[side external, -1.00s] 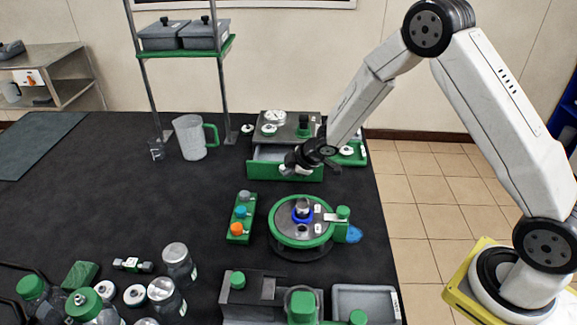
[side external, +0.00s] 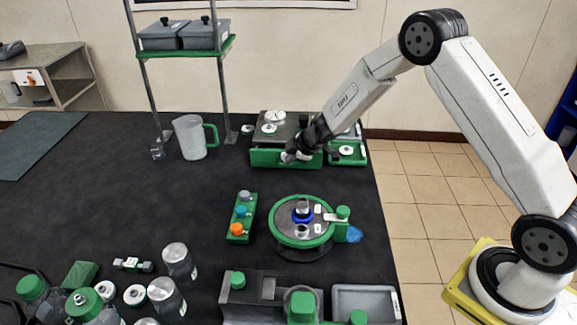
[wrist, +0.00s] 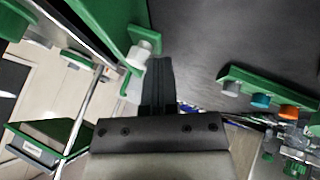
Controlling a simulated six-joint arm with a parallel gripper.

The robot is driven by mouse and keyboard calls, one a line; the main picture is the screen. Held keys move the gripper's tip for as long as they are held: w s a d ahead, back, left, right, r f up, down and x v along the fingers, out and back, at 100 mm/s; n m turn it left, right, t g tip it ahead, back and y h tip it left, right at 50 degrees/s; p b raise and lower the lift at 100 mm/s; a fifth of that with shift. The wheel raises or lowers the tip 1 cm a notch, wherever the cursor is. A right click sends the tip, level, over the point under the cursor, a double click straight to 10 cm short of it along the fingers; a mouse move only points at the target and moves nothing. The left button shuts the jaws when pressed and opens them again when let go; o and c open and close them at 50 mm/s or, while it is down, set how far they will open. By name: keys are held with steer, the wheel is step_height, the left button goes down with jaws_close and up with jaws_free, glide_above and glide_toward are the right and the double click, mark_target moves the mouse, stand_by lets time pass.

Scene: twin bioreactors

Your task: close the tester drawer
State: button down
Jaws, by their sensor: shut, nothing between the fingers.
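My gripper (side external: 291,157) is shut and empty, at the drawer front beside the pale handle; contact is unclear. In the wrist view, my shut fingers (wrist: 158,83) are beside the white handle (wrist: 137,72) on the green front (wrist: 103,22).
A green tray (side external: 348,158) adjoins the tester on the right. A jug (side external: 190,138) stands to its left. In front are a rack with coloured caps (side external: 241,218) and a round green-rimmed device (side external: 289,236). The table between jug and rack is clear.

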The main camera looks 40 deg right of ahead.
steer(key=shift+w+d, duration=1.25)
steer(key=shift+d, duration=0.05)
steer(key=shift+w+d, duration=0.15)
steer(key=shift+d, duration=0.1)
steer(key=shift+d, duration=0.15)
steer(key=shift+s+a, duration=0.65)
steer(key=shift+s, duration=0.3)
steer(key=shift+s+a, duration=0.6)
steer(key=shift+s, duration=0.3)
steer(key=v, duration=1)
steer(key=shift+a, duration=0.1)
